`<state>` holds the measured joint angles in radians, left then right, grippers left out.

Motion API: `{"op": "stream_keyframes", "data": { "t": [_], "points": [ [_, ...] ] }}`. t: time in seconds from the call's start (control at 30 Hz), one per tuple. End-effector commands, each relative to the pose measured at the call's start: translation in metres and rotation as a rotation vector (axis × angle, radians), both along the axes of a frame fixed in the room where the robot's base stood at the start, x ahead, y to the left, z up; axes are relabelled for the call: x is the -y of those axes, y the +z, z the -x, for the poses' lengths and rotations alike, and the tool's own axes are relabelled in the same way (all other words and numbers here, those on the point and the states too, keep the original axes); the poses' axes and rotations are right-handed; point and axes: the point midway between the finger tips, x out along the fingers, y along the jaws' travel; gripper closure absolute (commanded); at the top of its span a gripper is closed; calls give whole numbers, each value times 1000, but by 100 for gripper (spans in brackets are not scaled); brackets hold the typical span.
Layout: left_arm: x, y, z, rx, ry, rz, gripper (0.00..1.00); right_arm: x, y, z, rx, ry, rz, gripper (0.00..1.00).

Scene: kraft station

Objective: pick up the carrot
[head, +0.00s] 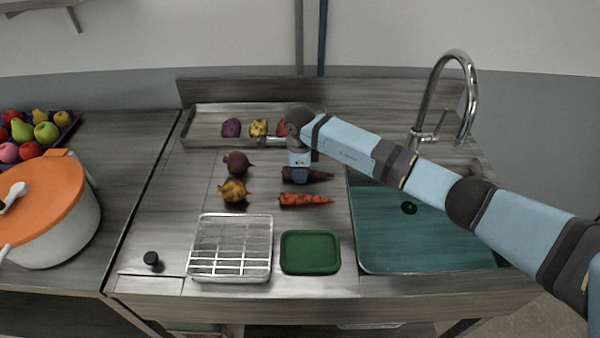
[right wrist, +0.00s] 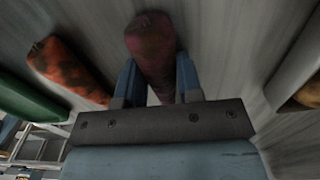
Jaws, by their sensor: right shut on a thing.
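A dark purple carrot (head: 321,176) lies on the worktop left of the sink, partly hidden by my right gripper (head: 299,179). In the right wrist view the same purple carrot (right wrist: 152,45) runs between the two fingers (right wrist: 158,85), and the gripper is shut on it. I cannot tell whether it is clear of the worktop. An orange carrot (head: 306,199) with dark patches lies just in front of it; it also shows in the right wrist view (right wrist: 66,66) at left, apart from the fingers. My left gripper is not in view.
A dark red beet (head: 238,162) and a yellow one (head: 233,190) lie to the left. A wire rack (head: 231,270) and green tray (head: 310,252) stand in front. A teal sink (head: 385,235) with a faucet (head: 466,75) is right. A shallow tray (head: 200,133) holds vegetables behind.

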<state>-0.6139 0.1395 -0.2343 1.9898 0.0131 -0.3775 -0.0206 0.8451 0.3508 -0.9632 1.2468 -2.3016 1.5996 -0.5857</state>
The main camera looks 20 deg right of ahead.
Motion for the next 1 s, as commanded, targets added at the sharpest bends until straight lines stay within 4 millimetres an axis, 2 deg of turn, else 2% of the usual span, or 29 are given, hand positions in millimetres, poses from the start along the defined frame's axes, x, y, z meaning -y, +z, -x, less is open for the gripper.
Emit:
{"op": "stream_keyframes", "data": {
  "t": [0.27, 0.47, 0.57, 0.8, 1.0],
  "points": [
    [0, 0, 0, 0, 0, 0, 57, 0, 5, -1, 2, 0, 1, 91],
    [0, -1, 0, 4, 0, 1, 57, 1, 30, -1, 4, 0, 0, 91],
    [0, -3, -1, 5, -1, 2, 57, 1, 53, -2, 5, 1, 0, 91],
    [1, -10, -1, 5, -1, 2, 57, 0, 123, -1, 7, 2, 1, 91],
    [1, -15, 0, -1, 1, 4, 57, 1, 170, 0, 3, 1, 1, 91]
  ]
}}
